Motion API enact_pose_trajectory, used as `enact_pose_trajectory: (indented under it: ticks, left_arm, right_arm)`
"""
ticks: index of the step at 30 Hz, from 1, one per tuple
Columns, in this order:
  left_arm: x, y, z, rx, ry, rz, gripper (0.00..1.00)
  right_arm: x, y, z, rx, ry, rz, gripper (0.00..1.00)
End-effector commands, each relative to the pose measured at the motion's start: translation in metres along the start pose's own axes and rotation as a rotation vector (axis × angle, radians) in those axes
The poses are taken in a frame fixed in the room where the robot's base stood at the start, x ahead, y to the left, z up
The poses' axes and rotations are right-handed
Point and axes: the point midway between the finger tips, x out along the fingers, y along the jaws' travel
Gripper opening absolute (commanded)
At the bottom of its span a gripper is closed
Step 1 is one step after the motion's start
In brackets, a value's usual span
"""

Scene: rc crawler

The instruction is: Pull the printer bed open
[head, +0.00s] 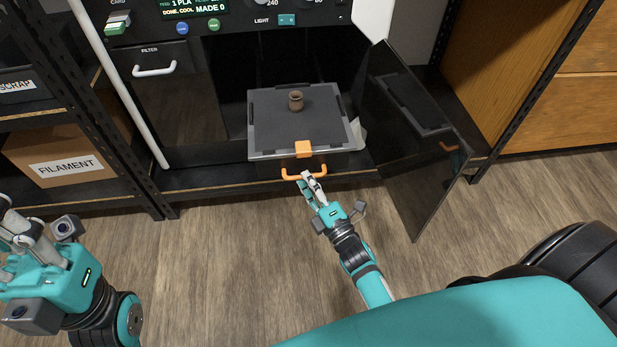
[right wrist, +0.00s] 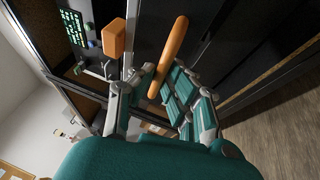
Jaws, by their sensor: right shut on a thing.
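The printer bed (head: 270,118) is a dark plate with a light front edge. It sticks out of the open printer and carries a small brown pot (head: 295,100). An orange block (head: 303,149) sits at its front edge, above the orange pull handle (head: 289,173). My right gripper (head: 311,184) is shut on the handle. In the right wrist view the handle (right wrist: 170,50) runs between the fingers, with the orange block (right wrist: 114,40) beside it. My left gripper (head: 22,232) is at the lower left, far from the bed; its finger opening is unclear.
The dark glass door (head: 405,140) stands open to the right of the bed, close to my right arm. A filter door (head: 180,105) with a white handle is on the left. A filament box (head: 62,155) sits on the left shelf. The wooden floor in front is clear.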

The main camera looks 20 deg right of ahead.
Motion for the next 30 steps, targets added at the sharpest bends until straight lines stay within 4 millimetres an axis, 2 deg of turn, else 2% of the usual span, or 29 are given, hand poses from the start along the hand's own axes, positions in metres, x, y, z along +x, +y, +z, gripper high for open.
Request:
enact_pose_trajectory:
  ticks: [4, 5, 10, 20, 23, 30]
  left_arm:
    - [0.000, 0.000, 0.000, 0.000, 0.000, 0.000, 0.00]
    - [0.000, 0.000, 0.000, 0.000, 0.000, 0.000, 0.00]
    - [0.000, 0.000, 0.000, -0.001, 0.000, 0.000, 0.00]
    - [0.000, 0.000, 0.001, 0.001, -0.001, 0.002, 0.00]
    - [0.000, 0.000, 0.001, 0.001, -0.001, 0.001, 0.00]
    - [0.000, 0.000, 0.000, 0.000, 0.000, 0.001, 0.00]
  right_arm:
    - [0.000, 0.000, 0.000, 0.000, 0.000, -0.001, 0.00]
    - [0.000, 0.000, 0.000, 0.000, 0.000, -0.001, 0.13]
    - [0.000, 0.000, 0.000, 0.000, 0.000, -0.001, 0.34]
    - [-0.004, -0.001, 0.000, 0.001, 0.000, -0.002, 0.34]
    - [-0.017, -0.002, 0.000, 0.001, -0.001, -0.005, 0.34]
    - [-0.068, -0.002, 0.000, 0.000, -0.001, -0.006, 0.34]
